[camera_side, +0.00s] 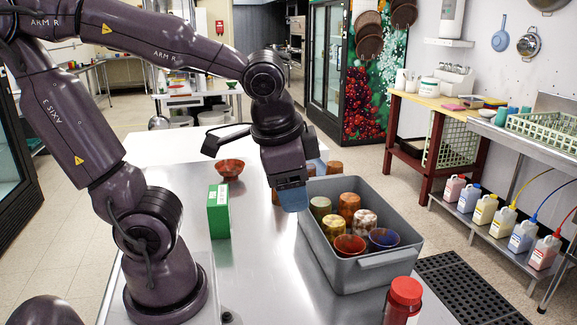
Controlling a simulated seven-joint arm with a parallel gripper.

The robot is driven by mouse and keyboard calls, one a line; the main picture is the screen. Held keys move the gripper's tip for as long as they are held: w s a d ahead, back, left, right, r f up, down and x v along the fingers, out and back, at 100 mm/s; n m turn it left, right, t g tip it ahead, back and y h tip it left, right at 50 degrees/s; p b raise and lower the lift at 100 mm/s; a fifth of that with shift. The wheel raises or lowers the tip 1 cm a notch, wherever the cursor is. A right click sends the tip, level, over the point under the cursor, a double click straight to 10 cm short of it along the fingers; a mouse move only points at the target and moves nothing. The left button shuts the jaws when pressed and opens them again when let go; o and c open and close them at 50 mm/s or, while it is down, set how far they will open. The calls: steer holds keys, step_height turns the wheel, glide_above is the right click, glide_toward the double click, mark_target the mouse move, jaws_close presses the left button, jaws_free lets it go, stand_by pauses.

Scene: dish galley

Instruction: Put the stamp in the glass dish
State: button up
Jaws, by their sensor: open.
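I cannot make out a stamp or a clear glass dish in this view. Brown, wooden-looking round pieces (335,167) stand partly hidden behind my gripper and the bin, too small to identify. A reddish-brown bowl (229,168) sits on the table to the left, behind a green box (219,211).
The grey bin (377,262) holds several patterned cups, a red bowl (349,246) and a blue bowl (383,239). A red-capped bottle (404,298) stands at the front edge. A black mat (465,290) lies right of the bin. The table's front middle is clear.

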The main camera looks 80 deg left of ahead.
steer(key=r+t, duration=0.1)
steer(key=d+r+n+h, duration=0.1)
steer(key=s+r+n+t+h, duration=0.1)
steer(key=shift+d+r+t, duration=0.2)
steer(key=shift+t, duration=0.1)
